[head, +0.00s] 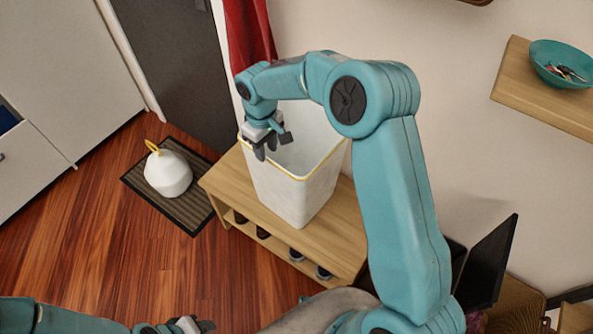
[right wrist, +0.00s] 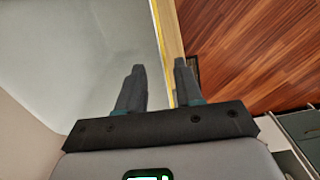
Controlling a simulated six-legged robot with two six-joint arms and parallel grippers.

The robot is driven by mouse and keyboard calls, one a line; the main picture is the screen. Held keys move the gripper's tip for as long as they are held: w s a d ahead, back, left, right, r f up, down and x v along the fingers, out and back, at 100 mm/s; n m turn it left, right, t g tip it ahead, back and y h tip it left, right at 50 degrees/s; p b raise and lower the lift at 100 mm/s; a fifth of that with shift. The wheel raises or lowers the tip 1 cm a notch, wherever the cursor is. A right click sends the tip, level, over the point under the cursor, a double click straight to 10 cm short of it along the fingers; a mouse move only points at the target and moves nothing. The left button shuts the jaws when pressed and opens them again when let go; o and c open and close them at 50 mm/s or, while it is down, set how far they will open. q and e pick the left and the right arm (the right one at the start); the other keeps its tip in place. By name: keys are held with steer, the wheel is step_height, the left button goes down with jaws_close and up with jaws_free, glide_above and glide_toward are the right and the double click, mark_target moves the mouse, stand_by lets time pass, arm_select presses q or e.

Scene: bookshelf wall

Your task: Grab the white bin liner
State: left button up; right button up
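A white bin (head: 300,200) with a yellow band along its rim stands upright on a wooden bench. A pale liner (right wrist: 85,50) appears to line its inside, with the yellow edge (right wrist: 160,40) at the top. My right gripper (head: 272,148) is at the bin's left rim. In the right wrist view its two fingers (right wrist: 160,82) are apart, one on the inner side and one on the outer side of the yellow edge. Nothing is visibly clamped. My left gripper (head: 190,325) shows only partly at the bottom edge; its opening is unclear.
A tied white bag (head: 168,174) with a yellow loop sits on a striped doormat (head: 192,218) on the floor. The wooden bench (head: 343,235) has shoes on its lower shelf. A red cloth (head: 250,35) hangs behind. A teal bowl (head: 550,78) is on a wall shelf (head: 525,97).

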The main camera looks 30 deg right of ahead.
mark_target(267, 158)
step_height(267, 158, down, 3)
steer(key=shift+a+f, duration=0.1)
steer(key=shift+a, duration=0.05)
steer(key=shift+f, duration=0.4)
steer(key=shift+s, duration=0.1)
steer(key=shift+c, duration=0.3)
jaws_close()
steer(key=shift+r, duration=0.15)
